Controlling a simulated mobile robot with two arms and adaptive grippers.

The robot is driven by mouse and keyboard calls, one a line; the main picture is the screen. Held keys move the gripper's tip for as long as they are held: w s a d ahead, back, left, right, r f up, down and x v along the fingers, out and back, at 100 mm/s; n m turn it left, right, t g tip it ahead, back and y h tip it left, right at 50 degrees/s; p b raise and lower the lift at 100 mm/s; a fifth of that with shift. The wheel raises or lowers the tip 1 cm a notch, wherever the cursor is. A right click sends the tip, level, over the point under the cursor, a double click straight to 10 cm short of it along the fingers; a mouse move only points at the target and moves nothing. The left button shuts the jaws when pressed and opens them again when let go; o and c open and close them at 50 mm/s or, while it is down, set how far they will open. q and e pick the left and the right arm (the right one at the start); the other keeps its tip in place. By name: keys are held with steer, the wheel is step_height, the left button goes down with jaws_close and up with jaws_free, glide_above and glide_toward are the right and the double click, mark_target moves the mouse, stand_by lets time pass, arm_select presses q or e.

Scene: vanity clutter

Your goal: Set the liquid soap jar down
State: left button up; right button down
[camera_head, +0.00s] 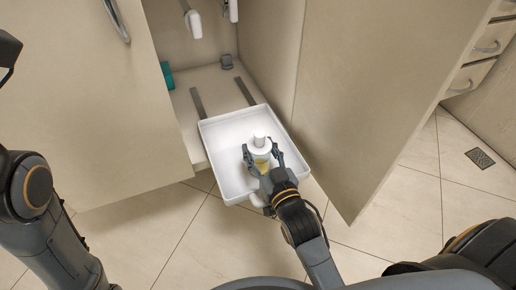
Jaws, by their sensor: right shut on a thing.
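The liquid soap jar (260,145) is a small clear jar with a white pump top and yellowish liquid. My right gripper (263,160) is shut on it, with a finger on each side. The jar looks upright and is over the white pull-out tray (226,178). I cannot tell whether its base touches the tray floor, because the gripper hides its lower part. My left arm shows at the left edge, but its gripper is out of view.
The tray extends on two rails from an open cabinet (212,80). Open doors stand at left (90,110) and right (365,90). A teal item (167,75) is inside at the left. The tray floor around the jar is bare. A floor drain (480,158) lies far right.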

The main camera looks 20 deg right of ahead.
steer(key=shift+r, duration=0.1)
steer(key=c, duration=0.6)
jaws_free()
